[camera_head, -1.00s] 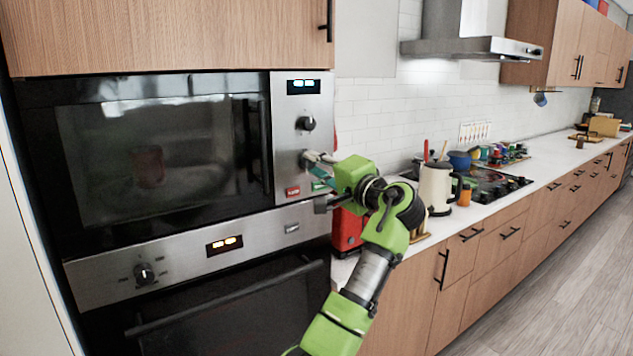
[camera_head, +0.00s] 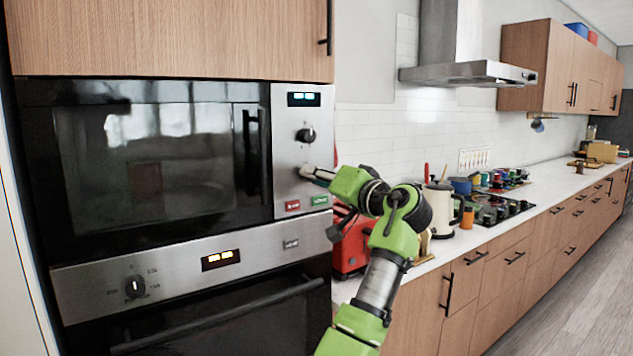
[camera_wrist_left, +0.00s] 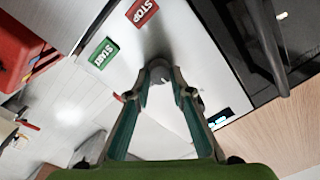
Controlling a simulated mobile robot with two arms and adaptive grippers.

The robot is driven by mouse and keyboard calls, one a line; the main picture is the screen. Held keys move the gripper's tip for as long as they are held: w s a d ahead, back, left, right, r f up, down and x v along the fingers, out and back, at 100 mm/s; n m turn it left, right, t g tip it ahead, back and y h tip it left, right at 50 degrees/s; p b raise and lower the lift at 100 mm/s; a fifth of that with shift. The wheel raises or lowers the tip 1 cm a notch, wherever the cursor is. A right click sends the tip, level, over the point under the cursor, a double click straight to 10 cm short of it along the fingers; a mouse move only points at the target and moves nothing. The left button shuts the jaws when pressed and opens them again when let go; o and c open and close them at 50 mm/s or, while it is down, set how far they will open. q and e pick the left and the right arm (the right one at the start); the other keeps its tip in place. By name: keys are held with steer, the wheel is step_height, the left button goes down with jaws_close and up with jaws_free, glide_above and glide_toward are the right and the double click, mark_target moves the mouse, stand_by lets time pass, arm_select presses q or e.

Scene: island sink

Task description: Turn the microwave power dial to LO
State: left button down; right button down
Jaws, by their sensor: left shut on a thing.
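The microwave (camera_head: 150,150) is built in at the left, with a steel control panel on its right side. An upper dial (camera_head: 306,135) sits below the lit display. My left gripper (camera_head: 306,171) is at the panel below that dial, above the red STOP and green START buttons (camera_head: 319,200). In the left wrist view, my left gripper (camera_wrist_left: 163,85) has its fingertips closed around a round grey lower dial (camera_wrist_left: 158,68), partly hidden by the fingers. The dial markings are not readable, so I cannot tell its setting. My right gripper is not in view.
An oven (camera_head: 220,320) with its own dial (camera_head: 135,287) is below the microwave. A red appliance (camera_head: 350,245), a cream kettle (camera_head: 438,208) and a cooktop (camera_head: 500,210) stand on the counter to the right. The floor at the far right is clear.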

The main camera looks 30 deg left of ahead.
arm_select(q)
steer(key=shift+f, duration=0.25)
steer(key=c, duration=1.8)
jaws_free()
steer(key=shift+c, duration=0.2)
steer(key=shift+o, duration=0.3)
steer(key=shift+r, duration=0.1)
steer(key=shift+r, duration=0.1)
steer(key=v, duration=1.2)
